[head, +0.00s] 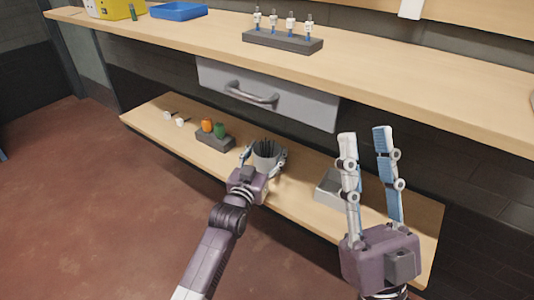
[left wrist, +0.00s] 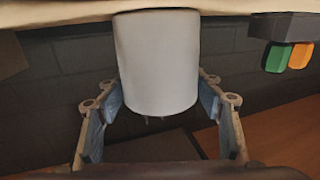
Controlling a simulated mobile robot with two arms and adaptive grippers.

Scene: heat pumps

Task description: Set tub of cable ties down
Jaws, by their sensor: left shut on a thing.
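The tub of cable ties (head: 267,160) is a grey-white cup with dark ties standing up in it, upright at the lower shelf (head: 300,197). My left gripper (head: 263,157) is shut on it, with a finger on each side. In the left wrist view, which is upside down, the tub (left wrist: 157,62) fills the middle between the fingers (left wrist: 160,105). Its base is against or very close to the shelf surface; I cannot tell if it bears on it. My right gripper (head: 365,132) is open and empty, pointing up in front of the shelf's right part.
A dark block with orange and green pieces (head: 214,136) stands left of the tub, with small white items (head: 180,121) beyond. A grey bin (head: 330,187) stands to its right. A grey drawer (head: 268,95) hangs above, under the worktop (head: 380,75).

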